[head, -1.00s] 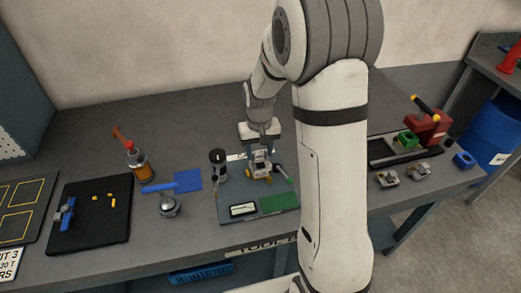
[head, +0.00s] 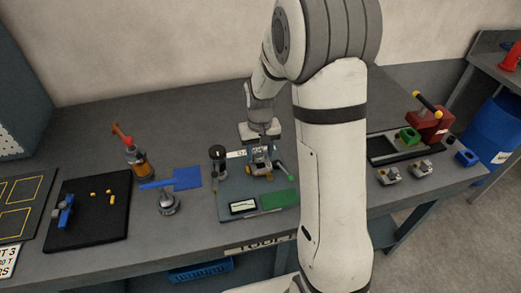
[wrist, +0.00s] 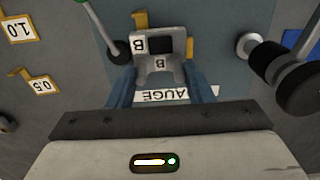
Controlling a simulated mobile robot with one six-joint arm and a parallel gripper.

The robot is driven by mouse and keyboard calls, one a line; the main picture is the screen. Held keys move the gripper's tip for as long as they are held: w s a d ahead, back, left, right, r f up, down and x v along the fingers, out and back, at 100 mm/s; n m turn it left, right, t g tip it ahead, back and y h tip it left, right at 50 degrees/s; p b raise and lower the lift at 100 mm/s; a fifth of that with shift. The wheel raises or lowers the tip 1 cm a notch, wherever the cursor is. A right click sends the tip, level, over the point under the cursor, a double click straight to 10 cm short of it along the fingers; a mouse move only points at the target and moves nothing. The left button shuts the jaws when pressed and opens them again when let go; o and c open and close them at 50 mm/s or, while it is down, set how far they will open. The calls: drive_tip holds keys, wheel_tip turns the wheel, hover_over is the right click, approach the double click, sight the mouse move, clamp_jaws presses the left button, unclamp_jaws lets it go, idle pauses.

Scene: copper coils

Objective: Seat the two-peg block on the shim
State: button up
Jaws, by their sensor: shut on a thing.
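My gripper (head: 262,143) points down over the grey gauge board (head: 232,190). In the wrist view, its two blue fingers (wrist: 158,72) stand on either side of a pale grey block (wrist: 158,65) marked B, with a dark window, and are shut on it. The block (head: 262,157) is small and partly covered by the fingers in the head view. Yellow-gold pieces, perhaps the shim (wrist: 139,20), show just beyond the block and at its right. The block's pegs and underside are hidden, so I cannot tell whether it touches the shim.
A black-topped post (wrist: 300,85) stands right of the block, and a green-tipped lever (head: 282,168) is close on its other side. Tags 1.0 (wrist: 20,30) and 0.5 (wrist: 42,84) lie farther left in the wrist view. A display (head: 243,207) and green pad (head: 279,200) occupy the board's front.

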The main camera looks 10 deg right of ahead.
drive_tip(key=shift+f+b, duration=0.7)
drive_tip(key=shift+f, duration=0.1)
idle(0.8)
idle(0.3)
drive_tip(key=o, duration=1.6)
wheel_tip(320, 180, up, 7)
drive_tip(key=p, duration=0.4)
drive_tip(key=shift+p, duration=0.35)
idle(0.5)
